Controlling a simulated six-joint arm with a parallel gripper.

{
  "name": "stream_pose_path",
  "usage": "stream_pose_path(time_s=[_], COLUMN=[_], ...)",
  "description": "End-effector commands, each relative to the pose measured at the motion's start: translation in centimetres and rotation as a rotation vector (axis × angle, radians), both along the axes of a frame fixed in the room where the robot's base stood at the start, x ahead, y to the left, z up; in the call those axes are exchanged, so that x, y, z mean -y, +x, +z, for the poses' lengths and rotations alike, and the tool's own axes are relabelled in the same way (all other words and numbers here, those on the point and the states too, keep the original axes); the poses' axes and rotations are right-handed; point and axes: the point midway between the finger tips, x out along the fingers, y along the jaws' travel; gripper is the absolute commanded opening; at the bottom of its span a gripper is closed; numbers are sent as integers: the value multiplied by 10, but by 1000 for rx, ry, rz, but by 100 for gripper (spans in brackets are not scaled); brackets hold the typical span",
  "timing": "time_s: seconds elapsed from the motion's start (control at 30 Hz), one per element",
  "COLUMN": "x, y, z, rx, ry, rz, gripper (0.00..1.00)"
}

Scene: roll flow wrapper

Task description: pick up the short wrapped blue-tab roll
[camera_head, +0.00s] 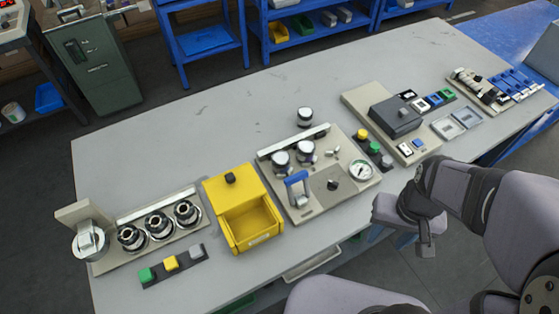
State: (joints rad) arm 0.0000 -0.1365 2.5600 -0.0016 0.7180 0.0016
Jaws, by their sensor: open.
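I cannot clearly pick out the short wrapped blue-tab roll at this size. At the table's far right end, a board holds small dark and white pieces (476,86) next to a rack with blue parts (518,82); whether the roll is among them I cannot tell. My gripper (425,246) hangs off the table's front edge at the right, apart from these things. It is open, and I see nothing held in it. Its fingertips are small and dark.
On the grey table (200,130) stand a left fixture with several round metal parts (160,224), a yellow bin (250,226), a panel with a gauge (361,170) and a dark grey box (395,117). The table's back left is clear.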

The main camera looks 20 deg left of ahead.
Motion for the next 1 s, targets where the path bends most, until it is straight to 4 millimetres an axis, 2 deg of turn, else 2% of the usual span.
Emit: stream_pose_path(time_s=[0.37,0.57,0.77,1.0], x=[-1,-15,-56,-124], y=[1,15,50,110], z=[-1,-8,-20,-29], rx=[-3,-31,-56,47], ry=[4,61,231,529], rz=[7,100,341,736], gripper=[52,52,52,52])
